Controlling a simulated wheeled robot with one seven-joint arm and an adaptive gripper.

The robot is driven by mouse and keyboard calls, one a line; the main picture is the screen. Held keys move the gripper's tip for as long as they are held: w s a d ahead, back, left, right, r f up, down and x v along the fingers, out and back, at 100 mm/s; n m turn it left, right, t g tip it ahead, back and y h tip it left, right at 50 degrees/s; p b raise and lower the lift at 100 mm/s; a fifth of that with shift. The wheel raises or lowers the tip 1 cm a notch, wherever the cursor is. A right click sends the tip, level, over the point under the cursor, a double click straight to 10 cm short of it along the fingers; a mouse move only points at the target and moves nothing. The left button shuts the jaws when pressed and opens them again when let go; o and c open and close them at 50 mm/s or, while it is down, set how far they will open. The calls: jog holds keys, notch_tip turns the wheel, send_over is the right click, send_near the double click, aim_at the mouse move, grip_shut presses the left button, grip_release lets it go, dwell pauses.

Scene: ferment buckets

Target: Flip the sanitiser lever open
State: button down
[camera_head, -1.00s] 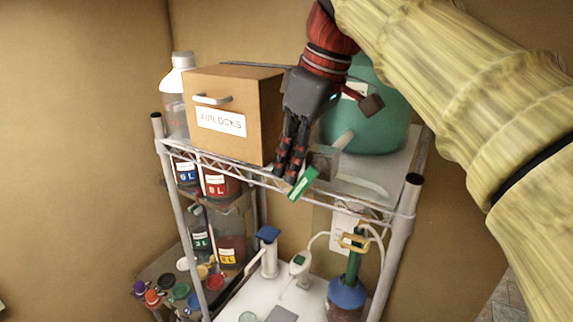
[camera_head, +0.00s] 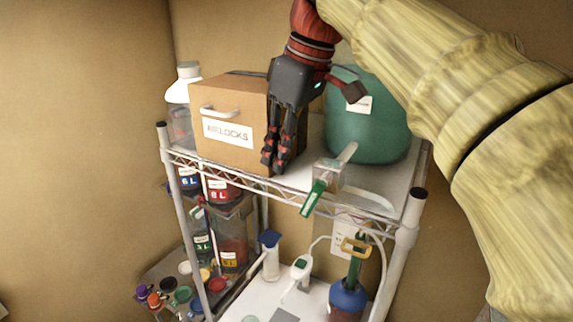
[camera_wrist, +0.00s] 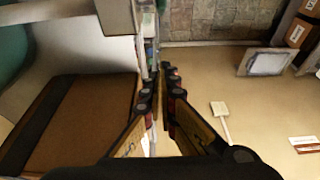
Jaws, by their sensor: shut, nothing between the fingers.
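The sanitiser lever, a green handle with a white mark (camera_head: 313,198), sticks out and down at the front edge of the top shelf. It sits by a grey block (camera_head: 328,172) with a pale tube running back towards the teal bucket (camera_head: 368,128). My gripper (camera_head: 278,163) points down with its fingers together and empty. It is left of the lever, apart from it, in front of the right side of the airlocks box. In the wrist view the fingertips (camera_wrist: 157,78) are close together. I cannot make out the green handle clearly there.
A wire rail edges the top shelf (camera_head: 388,180). Jars, caps and a blue-topped pump fill the lower levels.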

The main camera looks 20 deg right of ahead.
jog(key=v, duration=0.8)
jog(key=shift+w+a+r, duration=0.2)
jog(key=shift+w, duration=0.05)
jog(key=shift+w, duration=0.1)
jog(key=s+f+m+t+h, duration=0.15)
jog(key=s+f, duration=0.25)
jog(key=f, duration=0.8)
jog(key=s+a+f+m, duration=0.1)
jog(key=s+f+m, duration=0.3)
jog(key=f, duration=0.8)
jog(key=s+f+m+t+h, duration=0.15)
jog(key=s+f, duration=0.35)
jog(key=f, duration=0.8)
notch_tip(320, 180, down, 32)
jog(key=y+b, duration=0.1)
jog(key=b, duration=3.1)
jog(key=shift+f, duration=0.2)
